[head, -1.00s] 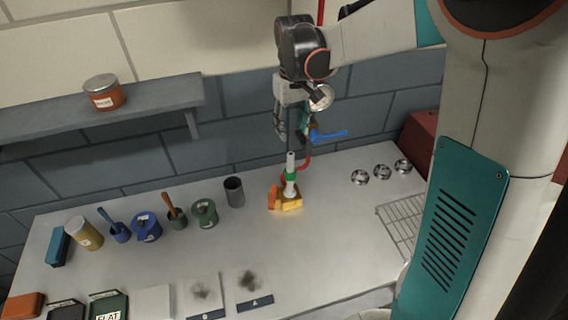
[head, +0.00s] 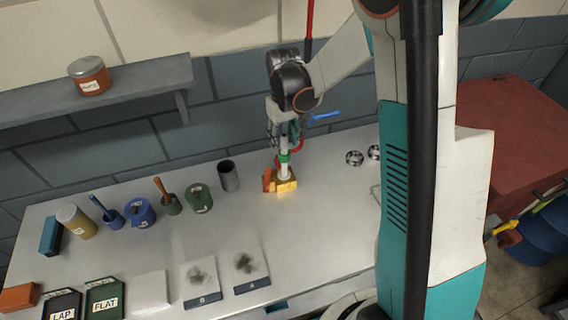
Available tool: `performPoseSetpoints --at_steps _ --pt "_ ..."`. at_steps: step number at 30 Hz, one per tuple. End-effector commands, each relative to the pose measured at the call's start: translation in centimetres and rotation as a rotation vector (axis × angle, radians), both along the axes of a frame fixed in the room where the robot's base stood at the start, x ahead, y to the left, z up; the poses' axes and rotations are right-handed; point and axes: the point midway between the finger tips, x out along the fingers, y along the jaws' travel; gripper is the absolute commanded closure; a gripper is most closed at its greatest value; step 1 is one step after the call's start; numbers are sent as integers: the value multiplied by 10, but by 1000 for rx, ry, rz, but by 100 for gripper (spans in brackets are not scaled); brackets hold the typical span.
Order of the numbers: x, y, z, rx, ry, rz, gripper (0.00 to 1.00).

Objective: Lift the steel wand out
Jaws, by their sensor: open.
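A pale upright tube with a green collar (head: 284,157) rises from a small yellow and orange block (head: 286,186) on the bench. I cannot tell for sure whether the steel wand is this tube or something inside it. My gripper (head: 284,138) points down at the top of the tube, with its fingers around or just beside the upper end. It is open, and the fingers are small and partly merged with the background. The tube's top is hidden by the gripper.
The grey bench (head: 150,250) holds a dark cylinder (head: 228,176), green and blue pots and an orange block to the left. Steel rings (head: 355,158) lie to the right. A blue-handled valve (head: 325,115) on a red pipe is close behind my gripper.

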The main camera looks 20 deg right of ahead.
Motion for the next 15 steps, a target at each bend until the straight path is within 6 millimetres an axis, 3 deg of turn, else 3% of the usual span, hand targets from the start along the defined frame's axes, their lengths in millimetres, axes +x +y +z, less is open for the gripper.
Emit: performPoseSetpoints --at_steps 10,15 --pt "0 0 -10 0 0 0 57" --pt "0 0 -9 0 0 0 93"
